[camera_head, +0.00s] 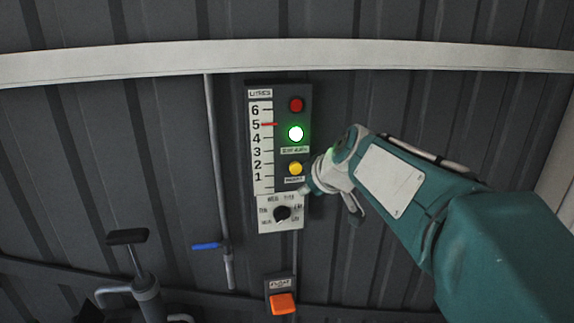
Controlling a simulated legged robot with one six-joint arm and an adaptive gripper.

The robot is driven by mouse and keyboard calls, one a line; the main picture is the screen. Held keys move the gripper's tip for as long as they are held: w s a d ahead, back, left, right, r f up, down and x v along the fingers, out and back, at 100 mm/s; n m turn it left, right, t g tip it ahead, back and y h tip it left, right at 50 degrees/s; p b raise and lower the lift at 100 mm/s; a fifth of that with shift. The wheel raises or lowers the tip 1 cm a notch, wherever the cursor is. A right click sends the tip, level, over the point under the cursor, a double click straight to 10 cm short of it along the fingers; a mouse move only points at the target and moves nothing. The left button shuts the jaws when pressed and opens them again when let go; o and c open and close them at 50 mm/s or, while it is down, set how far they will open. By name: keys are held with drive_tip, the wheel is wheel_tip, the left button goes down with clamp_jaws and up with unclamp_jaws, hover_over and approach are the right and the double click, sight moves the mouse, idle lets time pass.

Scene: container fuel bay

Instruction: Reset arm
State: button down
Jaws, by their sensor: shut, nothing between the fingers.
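My teal arm reaches in from the lower right toward the wall panel (281,95). My gripper (307,188) is shut and empty, at the panel's lower right edge, just above and right of the black rotary knob (282,213). It is small and partly hidden by my own wrist. I cannot tell whether it touches the panel. The panel has a litres scale (257,150) with a red pointer at 5. Beside the scale are a red lamp or button (296,105), a lit green one (295,133) and a yellow one (295,168).
An orange switch (282,303) sits below the panel. A blue valve handle (206,246) is on a thin vertical pipe to the left. A hand pump with a T-handle (127,237) stands lower left. A pale rail (150,61) crosses the corrugated wall above.

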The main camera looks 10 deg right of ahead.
drive_tip(key=s+f+m+g+h, duration=0.1)
drive_tip(key=s+f+m, duration=0.2)
drive_tip(key=s, duration=1)
drive_tip(key=s+f+m+g+h, duration=0.2)
drive_tip(key=s+f+m, duration=0.2)
drive_tip(key=s+f, duration=0.4)
drive_tip(key=s, duration=0.4)
drive_tip(key=shift+s+f, duration=0.2)
drive_tip(key=shift+s, duration=0.2)
